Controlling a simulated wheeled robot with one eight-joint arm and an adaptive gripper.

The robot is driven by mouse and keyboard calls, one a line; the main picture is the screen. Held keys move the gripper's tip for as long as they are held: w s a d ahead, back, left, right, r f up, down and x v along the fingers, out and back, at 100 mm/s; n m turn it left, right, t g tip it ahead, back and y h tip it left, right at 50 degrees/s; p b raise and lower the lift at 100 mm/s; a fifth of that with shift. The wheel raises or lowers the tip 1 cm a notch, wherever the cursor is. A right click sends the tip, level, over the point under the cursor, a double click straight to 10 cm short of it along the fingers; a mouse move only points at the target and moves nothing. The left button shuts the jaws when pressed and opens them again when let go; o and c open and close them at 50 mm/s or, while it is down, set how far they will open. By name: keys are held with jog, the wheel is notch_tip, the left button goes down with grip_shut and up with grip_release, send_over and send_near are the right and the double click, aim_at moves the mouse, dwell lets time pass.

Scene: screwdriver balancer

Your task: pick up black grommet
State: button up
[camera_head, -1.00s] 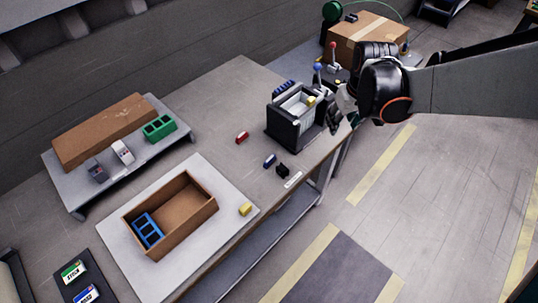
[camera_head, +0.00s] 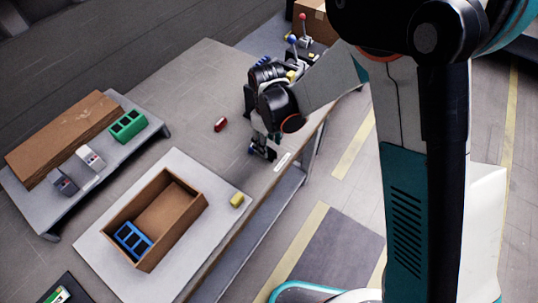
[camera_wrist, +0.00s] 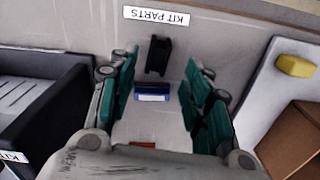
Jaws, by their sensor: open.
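The black grommet (camera_wrist: 157,55) stands on the table near the "KIT PARTS" label (camera_wrist: 158,17) in the wrist view. My gripper (camera_wrist: 162,64) is open over it, with the fingers on the left and right of the grommet's area. I cannot tell how high the fingertips are above it. A blue piece (camera_wrist: 152,91) lies just beside the grommet, also between the fingers in this view. In the head view, my gripper (camera_head: 263,146) points down at the table and hides most of the grommet.
A red piece (camera_head: 220,124) lies left of my gripper. A yellow piece (camera_head: 237,200) lies on the white mat (camera_head: 93,238) next to the wooden box (camera_head: 190,222), which holds a blue insert (camera_head: 131,239). A riser with a green bin (camera_head: 128,125) stands at left.

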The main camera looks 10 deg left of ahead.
aim_at(269, 151)
jog(key=f+b, duration=0.1)
jog(key=f, duration=0.2)
jog(key=f+b, duration=0.1)
jog(key=f, duration=0.1)
jog(key=shift+w+d+f+b, duration=0.1)
jog(key=shift+d+f+b, duration=0.05)
jog(key=shift+d+b, duration=0.15)
jog(key=c, duration=1)
